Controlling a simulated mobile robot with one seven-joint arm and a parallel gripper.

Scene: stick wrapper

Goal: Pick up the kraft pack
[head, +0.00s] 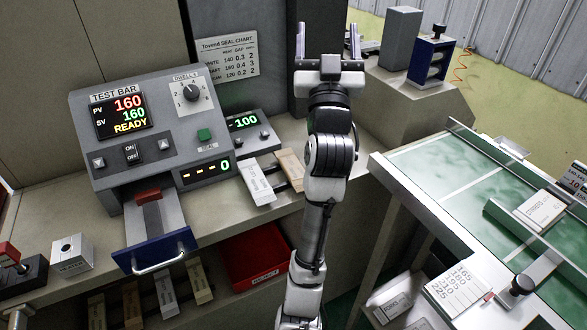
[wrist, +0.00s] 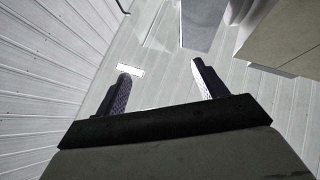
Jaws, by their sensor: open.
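A tan kraft-coloured pack (head: 291,166) lies on the bench beside a white pack (head: 257,182), right of the test bar machine. My arm partly rises in front of the bench just right of it. My gripper (head: 328,46) is raised well above and beyond the packs, fingers pointing up and apart, with nothing between them. In the wrist view my gripper (wrist: 160,82) shows two spread fingers against grey panelled surfaces. No pack can be made out there.
The test bar machine (head: 160,128) has a blue-fronted drawer (head: 155,252) pulled out. Several slim packs (head: 199,284) and a red bin (head: 255,256) sit on the lower shelf. A green-topped table (head: 440,165) with white packs stands at right, across a gap.

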